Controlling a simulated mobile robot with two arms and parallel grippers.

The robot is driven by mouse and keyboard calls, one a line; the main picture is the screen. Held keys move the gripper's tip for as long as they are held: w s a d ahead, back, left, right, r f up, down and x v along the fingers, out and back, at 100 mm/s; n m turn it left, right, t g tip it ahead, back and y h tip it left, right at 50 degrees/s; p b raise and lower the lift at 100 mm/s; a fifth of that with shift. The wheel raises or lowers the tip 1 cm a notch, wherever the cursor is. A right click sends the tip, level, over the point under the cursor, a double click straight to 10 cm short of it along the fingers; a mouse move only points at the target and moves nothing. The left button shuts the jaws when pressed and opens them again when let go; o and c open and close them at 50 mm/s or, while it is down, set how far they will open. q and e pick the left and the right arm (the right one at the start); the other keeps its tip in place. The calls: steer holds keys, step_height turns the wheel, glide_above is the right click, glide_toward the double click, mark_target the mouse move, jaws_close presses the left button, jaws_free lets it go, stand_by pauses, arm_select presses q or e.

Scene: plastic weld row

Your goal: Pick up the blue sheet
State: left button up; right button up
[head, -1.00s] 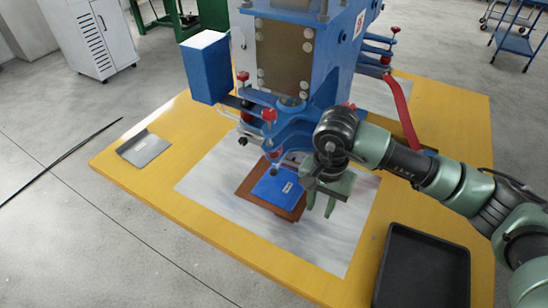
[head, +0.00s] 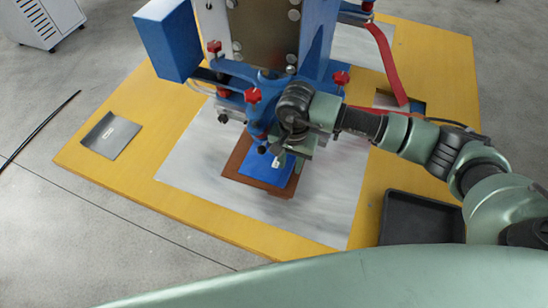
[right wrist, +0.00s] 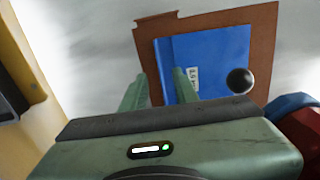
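The blue sheet (head: 258,172) lies flat on a brown plate (head: 231,180) under the front of the blue press. In the right wrist view the blue sheet (right wrist: 215,50) carries a small white label, and a dark round tip shows in front of its right side. My right gripper (head: 284,158) hangs over the sheet's far right part in the head view and hides some of it. My left gripper is not in view.
The blue press (head: 250,80) with red knobs stands close to my right gripper. A black tray (head: 420,232) is at the right of the yellow table (head: 90,182). A grey bent sheet (head: 111,136) lies at the left. The front white surface (head: 330,205) is clear.

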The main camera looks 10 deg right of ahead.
mark_target(290, 173)
step_height(290, 173, down, 4)
steer(key=shift+s+r+p, duration=0.1)
steer(key=shift+r+p, duration=0.1)
steer(key=shift+p, duration=0.2)
steer(key=shift+f, duration=0.2)
jaws_close()
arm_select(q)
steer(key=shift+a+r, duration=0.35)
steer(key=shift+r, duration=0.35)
